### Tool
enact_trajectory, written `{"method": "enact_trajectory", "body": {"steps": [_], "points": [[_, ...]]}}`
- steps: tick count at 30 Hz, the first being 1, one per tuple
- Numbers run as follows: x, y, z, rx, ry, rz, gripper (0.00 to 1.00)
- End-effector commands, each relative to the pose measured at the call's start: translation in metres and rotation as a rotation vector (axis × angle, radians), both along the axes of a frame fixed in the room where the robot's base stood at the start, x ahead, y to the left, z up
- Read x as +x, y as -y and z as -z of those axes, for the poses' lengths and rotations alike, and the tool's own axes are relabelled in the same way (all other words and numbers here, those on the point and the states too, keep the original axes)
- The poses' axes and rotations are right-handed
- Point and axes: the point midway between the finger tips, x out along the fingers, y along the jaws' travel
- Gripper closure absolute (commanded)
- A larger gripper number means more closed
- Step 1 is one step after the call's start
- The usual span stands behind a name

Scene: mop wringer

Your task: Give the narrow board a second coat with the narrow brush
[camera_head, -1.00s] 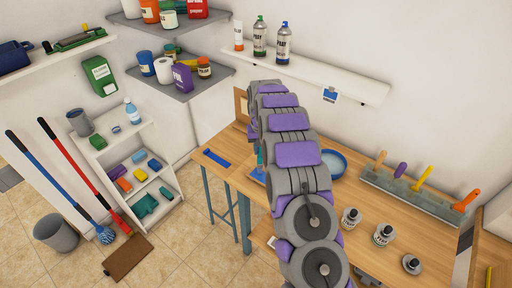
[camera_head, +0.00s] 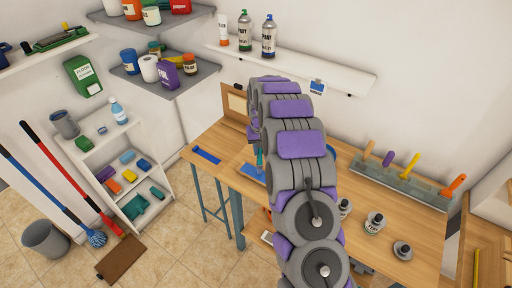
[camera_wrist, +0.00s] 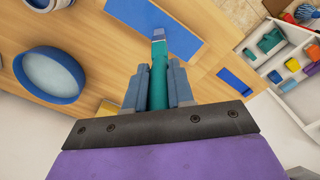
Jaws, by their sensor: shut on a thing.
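My gripper (camera_wrist: 159,88) is shut on a teal-handled brush (camera_wrist: 158,76). The brush has a pale collar and a blue-grey tip, which lies over a blue-painted board (camera_wrist: 183,40) on the wooden bench; I cannot tell whether it touches. In the head view, that board (camera_head: 252,173) and the teal brush (camera_head: 259,157) show just left of my arm, which hides the jaws. A slimmer blue strip (camera_head: 207,155) lies farther left, and it also shows in the wrist view (camera_wrist: 237,80). A round blue dish (camera_wrist: 50,75) with pale contents stands left of the brush in the wrist view.
A rack (camera_head: 400,183) with several coloured handles stands at the bench's back right. A brown frame (camera_head: 235,103) leans at the wall. A shelf unit (camera_head: 130,165) stands left; the bench top (camera_head: 225,140) is clear beside the strip.

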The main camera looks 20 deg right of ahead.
Motion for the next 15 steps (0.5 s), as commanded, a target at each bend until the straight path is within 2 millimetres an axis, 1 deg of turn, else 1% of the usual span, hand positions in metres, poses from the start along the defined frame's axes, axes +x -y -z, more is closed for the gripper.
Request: {"method": "enact_trajectory", "body": {"steps": [5, 12, 15], "points": [[-0.005, 0.005, 0.002, 0.0, -0.004, 0.001, 1.0], [-0.021, 0.015, 0.002, -0.001, -0.009, 0.0, 1.0], [-0.023, 0.017, 0.001, -0.001, -0.008, -0.001, 1.0]]}}
